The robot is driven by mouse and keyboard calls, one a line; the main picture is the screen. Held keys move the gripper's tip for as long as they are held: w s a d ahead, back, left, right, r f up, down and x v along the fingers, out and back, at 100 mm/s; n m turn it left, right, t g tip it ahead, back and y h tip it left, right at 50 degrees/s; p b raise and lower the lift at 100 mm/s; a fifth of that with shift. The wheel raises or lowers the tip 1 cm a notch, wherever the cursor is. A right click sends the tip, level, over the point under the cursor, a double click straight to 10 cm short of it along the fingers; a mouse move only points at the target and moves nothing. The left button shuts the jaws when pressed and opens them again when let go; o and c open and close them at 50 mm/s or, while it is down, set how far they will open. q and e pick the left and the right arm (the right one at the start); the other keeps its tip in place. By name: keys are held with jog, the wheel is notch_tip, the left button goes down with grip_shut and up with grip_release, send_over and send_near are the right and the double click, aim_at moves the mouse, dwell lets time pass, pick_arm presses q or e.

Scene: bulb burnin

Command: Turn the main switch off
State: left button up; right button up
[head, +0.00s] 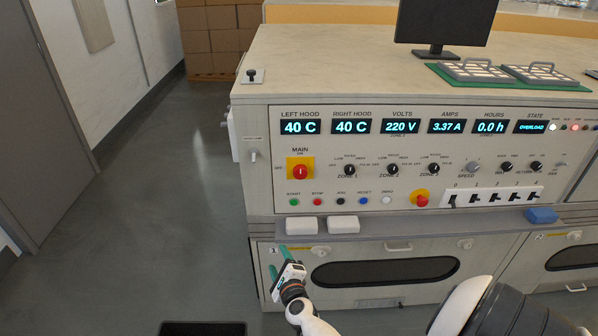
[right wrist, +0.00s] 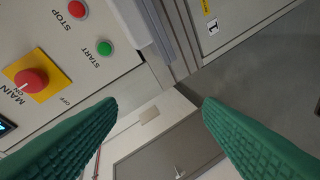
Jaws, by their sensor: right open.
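The main switch is a red round knob (head: 300,172) on a yellow plate, at the left end of the control panel (head: 262,150). ON is printed above it and OFF to its left. Its pale mark seems to point up at ON. It also shows in the right wrist view (right wrist: 31,81), left of the fingers. My right gripper (head: 278,262) is open and empty, with green fingers, below and slightly left of the switch, in front of the lower cabinet. Its fingers (right wrist: 160,108) touch nothing in the right wrist view. My left gripper is not in view.
Green START (head: 294,202) and red STOP (head: 318,201) buttons sit just below the switch. A ledge with white blocks (head: 344,224) juts out below the panel. A red emergency button (head: 422,200) is farther right. The displays are lit, STATE (head: 536,126) reading OVERLOAD. Floor at left is clear.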

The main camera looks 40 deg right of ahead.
jog(key=w+d+r+m+h, duration=0.2)
jog(key=d+r+m+h, duration=0.3)
jog(key=r+m, duration=0.5)
jog(key=m, duration=0.6)
send_near(300, 174)
jog(key=shift+n+g+h, duration=0.3)
jog(key=shift+g, duration=0.1)
jog(key=x, duration=0.9)
jog(key=shift+w+r, duration=0.2)
jog(key=shift+w, duration=0.1)
jog(key=c, duration=1)
